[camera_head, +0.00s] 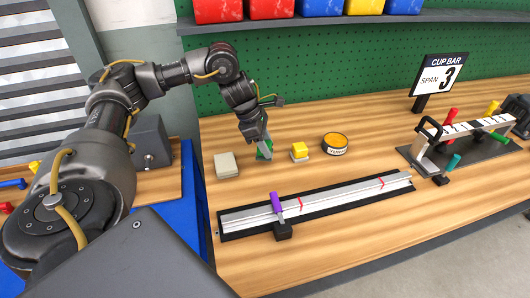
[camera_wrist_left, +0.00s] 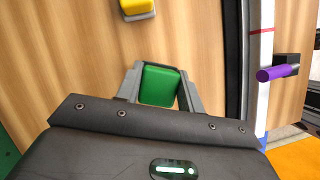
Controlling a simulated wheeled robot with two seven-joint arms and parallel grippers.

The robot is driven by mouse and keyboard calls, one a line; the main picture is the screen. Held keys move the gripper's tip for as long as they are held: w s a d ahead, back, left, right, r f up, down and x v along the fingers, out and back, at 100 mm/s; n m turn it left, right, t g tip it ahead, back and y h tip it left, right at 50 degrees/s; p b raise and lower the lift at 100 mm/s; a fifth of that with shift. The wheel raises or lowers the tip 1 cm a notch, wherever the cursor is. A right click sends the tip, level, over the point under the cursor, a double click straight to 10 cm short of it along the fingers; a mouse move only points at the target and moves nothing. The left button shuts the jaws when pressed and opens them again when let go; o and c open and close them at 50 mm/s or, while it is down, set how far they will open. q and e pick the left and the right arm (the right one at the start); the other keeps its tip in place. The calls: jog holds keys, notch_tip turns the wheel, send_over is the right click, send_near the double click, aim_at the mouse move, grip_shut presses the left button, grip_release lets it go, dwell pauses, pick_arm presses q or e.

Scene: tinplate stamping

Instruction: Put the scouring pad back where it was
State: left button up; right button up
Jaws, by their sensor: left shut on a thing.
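The green scouring pad (camera_wrist_left: 160,86) sits between the two fingers of my left gripper (camera_wrist_left: 160,85) in the left wrist view, and the fingers are shut on it. In the head view the left gripper (camera_head: 262,147) points down at the wooden bench, with the green pad (camera_head: 265,153) showing at its fingertips. The pad is at or just above the bench top; I cannot tell whether it touches. It stands between a pale grey-beige block (camera_head: 227,165) on the left and a yellow block on a pale base (camera_head: 299,150) on the right. My right gripper is not in view.
A long rail with a purple handle (camera_head: 277,203) lies in front. A fixture with coloured handles (camera_head: 455,140) and a "CUP BAR SPAN 3" sign (camera_head: 440,76) are at right. Coloured bins (camera_head: 270,8) line the back.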

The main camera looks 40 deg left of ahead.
pick_arm(q)
jog(key=shift+a+f, duration=0.3)
jog(key=shift+f, duration=0.05)
notch_tip(320, 180, down, 2)
jog(key=shift+a+f+p, duration=0.1)
jog(key=shift+f+p, duration=0.1)
jog(key=shift+p, duration=0.35)
jog(key=shift+f, duration=0.5)
jog(key=o, duration=0.5)
jog(key=shift+f, duration=0.15)
jog(key=o, duration=0.5)
jog(key=shift+c, duration=0.2)
